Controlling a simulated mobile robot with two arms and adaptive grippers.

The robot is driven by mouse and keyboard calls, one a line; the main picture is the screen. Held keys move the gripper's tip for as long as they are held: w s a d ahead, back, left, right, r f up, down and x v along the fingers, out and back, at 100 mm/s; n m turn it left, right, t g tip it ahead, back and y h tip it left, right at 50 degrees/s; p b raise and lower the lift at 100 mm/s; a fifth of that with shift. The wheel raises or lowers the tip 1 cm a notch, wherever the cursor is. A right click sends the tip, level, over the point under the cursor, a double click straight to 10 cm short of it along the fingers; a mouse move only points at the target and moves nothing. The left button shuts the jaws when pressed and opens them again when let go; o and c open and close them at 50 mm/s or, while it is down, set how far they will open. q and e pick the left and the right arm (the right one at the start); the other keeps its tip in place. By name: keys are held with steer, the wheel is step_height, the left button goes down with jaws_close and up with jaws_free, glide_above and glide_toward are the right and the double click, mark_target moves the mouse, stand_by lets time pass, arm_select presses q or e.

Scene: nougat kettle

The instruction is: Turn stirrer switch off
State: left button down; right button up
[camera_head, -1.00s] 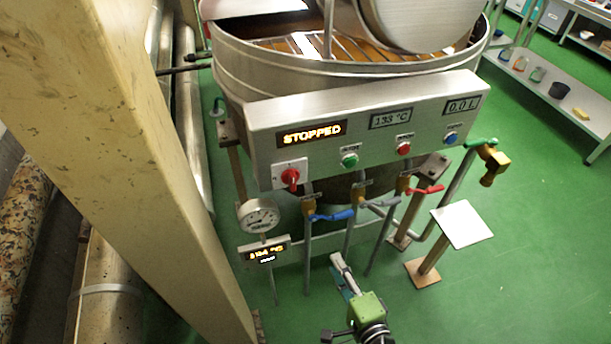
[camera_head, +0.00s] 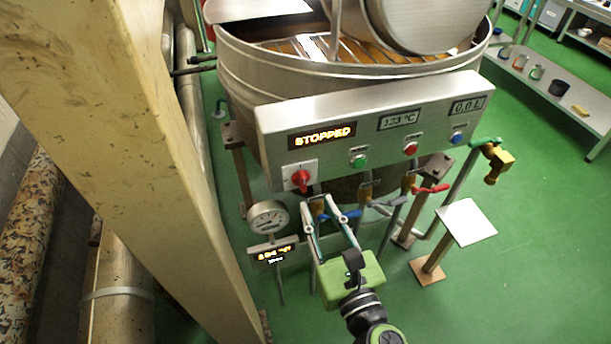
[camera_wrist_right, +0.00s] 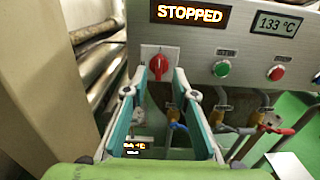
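The stirrer switch is a red rotary knob (camera_head: 302,179) on a white square plate at the lower left of the steel control panel. It also shows in the right wrist view (camera_wrist_right: 158,65), between and beyond my fingertips. The display above it (camera_head: 322,136) reads STOPPED. My right gripper (camera_head: 322,210), green with two slim fingers, is open and empty, just below and slightly right of the knob. In the right wrist view its fingers (camera_wrist_right: 160,80) flank the knob's line; I cannot tell any contact. My left gripper is not in view.
Green (camera_head: 359,161), red (camera_head: 410,149) and blue (camera_head: 457,138) buttons sit right of the switch. Blue (camera_head: 342,214) and red (camera_head: 432,188) valve handles and a round gauge (camera_head: 268,217) lie below the panel. A beige column (camera_head: 110,130) stands left; open green floor lies right.

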mark_target(304, 179)
steer(key=x, duration=0.8)
steer(key=shift+w+a, duration=0.15)
steer(key=shift+w, duration=0.2)
steer(key=shift+c, duration=0.4)
jaws_close()
